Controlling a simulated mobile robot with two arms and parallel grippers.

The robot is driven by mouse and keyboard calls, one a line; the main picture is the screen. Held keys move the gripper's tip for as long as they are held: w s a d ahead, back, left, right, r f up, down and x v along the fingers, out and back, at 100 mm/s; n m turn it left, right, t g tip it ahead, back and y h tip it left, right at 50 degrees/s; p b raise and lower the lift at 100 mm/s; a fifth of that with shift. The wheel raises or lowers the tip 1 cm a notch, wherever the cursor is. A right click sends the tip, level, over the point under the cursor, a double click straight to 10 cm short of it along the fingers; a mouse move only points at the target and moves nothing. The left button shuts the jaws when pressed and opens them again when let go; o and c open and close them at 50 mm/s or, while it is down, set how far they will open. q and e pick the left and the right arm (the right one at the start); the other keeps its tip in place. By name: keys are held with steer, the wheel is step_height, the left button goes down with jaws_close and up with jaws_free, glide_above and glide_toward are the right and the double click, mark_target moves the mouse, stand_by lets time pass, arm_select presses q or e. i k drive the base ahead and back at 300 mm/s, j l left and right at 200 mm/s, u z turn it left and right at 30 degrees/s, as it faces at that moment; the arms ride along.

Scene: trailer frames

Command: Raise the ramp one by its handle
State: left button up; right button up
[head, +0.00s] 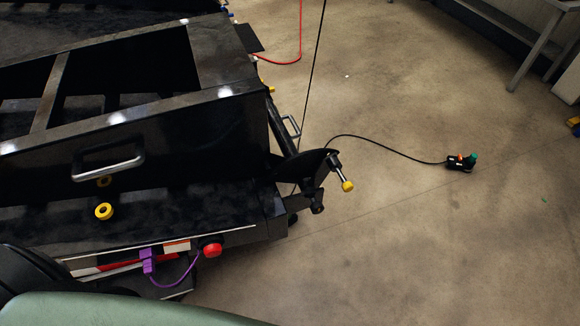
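A black panel (200,140) with a silver U-shaped handle (108,164) stands along the black trailer frame at the left; it looks like a ramp. A second, smaller silver handle (292,127) is at the frame's right end. I cannot tell from this view which of them belongs to ramp one. Neither of my grippers is in view, and nothing is seen touching either handle.
A yellow ring-shaped knob (104,211) sits below the large handle. A red knob (212,250) and purple cable (178,280) are at the lower edge. A black cable runs to a small device (460,162) on the floor. Open concrete floor (430,250) lies right; a bench (500,25) stands far right.

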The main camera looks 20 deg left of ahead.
mark_target(219, 130)
steer(key=u, duration=1.2)
